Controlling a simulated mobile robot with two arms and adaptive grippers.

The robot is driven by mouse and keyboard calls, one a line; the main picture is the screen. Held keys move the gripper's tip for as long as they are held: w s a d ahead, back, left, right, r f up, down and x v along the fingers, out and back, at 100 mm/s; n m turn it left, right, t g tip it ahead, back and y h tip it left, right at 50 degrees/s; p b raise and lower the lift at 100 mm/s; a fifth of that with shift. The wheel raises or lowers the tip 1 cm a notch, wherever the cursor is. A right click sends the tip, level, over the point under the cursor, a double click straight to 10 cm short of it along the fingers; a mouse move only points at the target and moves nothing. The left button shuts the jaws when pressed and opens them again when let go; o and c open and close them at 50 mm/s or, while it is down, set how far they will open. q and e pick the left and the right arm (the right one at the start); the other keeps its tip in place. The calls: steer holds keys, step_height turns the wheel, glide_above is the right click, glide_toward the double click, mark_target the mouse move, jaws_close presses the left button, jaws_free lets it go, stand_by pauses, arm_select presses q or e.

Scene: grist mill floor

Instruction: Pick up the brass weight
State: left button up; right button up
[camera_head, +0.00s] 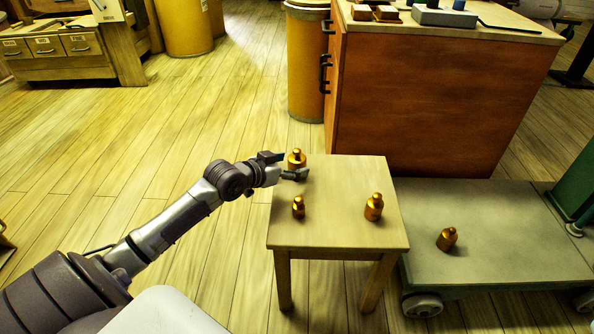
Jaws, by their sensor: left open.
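Three brass weights with knobs on top stand upright on a small wooden stool (335,232). One brass weight (296,158) is at the stool's far left corner, a smaller brass weight (298,207) is nearer at the left, and another brass weight (373,207) is at the right. A further brass weight (446,239) stands on a low grey-green cart to the right. My left gripper (293,165) is open at the far left weight, with its fingers on either side of the weight's lower part. I cannot tell whether they touch it. My right gripper is not in view.
The low wheeled cart (500,225) stands right of the stool. A reddish wooden cabinet (430,100) is behind the stool, with a yellow drum (306,65) beside it. Open plank floor lies to the left.

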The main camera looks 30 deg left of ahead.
arm_select(q)
steer(key=shift+b+x, duration=0.5)
steer(key=shift+x, duration=0.85)
jaws_close()
steer(key=shift+r, duration=0.2)
